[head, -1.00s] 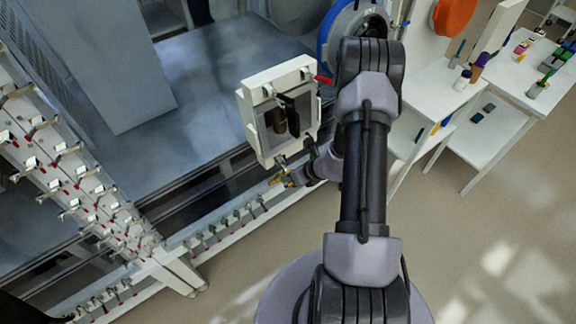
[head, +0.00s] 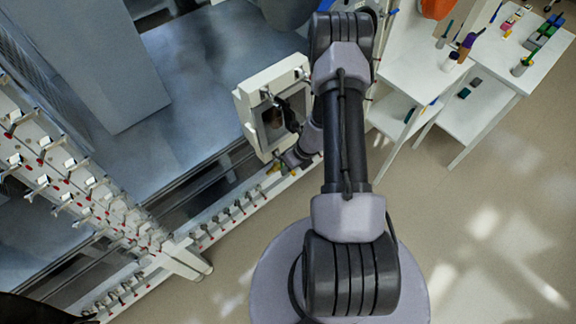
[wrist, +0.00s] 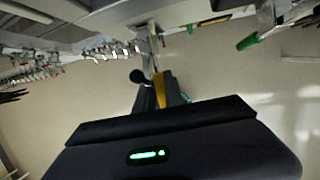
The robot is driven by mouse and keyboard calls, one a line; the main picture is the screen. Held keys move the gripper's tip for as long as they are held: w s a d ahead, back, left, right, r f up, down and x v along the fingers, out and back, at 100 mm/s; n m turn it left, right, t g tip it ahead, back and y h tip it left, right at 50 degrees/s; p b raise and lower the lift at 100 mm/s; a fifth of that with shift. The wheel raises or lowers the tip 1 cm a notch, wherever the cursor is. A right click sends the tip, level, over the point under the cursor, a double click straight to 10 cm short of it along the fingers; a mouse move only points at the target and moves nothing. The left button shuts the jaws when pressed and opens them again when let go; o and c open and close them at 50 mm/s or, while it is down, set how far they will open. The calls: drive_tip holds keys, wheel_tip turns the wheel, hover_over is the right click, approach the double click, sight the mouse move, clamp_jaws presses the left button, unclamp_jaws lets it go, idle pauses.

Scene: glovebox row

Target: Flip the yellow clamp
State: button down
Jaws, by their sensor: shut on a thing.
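The yellow clamp (wrist: 160,90) shows in the middle of the wrist view, just beyond my dark gripper body. It has a yellow handle and a dark round knob beside it. In the head view only a small yellow piece of the clamp (head: 274,168) shows at the lower edge of the white framed port (head: 244,108). My gripper (wrist: 164,97) is shut on the yellow clamp. In the head view my gripper (head: 290,158) is at the port's lower right corner, and my arm hides part of it. The fingertips are small and dark, so the exact grip is unclear.
A rail with several small metal clamps (head: 235,208) runs left below the port. Another row of clamps (head: 70,180) stands at far left. White tables (head: 415,85) with bottles and small items are at the right. The floor (head: 480,240) at lower right is clear.

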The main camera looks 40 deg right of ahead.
drive_tip(key=c, duration=1.4)
unclamp_jaws()
drive_tip(key=shift+w+f, duration=0.1)
drive_tip(key=shift+c, duration=0.2)
drive_tip(key=p+v, duration=0.4)
drive_tip(key=v, duration=1.3)
drive_tip(key=shift+r+p, duration=0.25)
drive_tip(key=shift+p, duration=0.15)
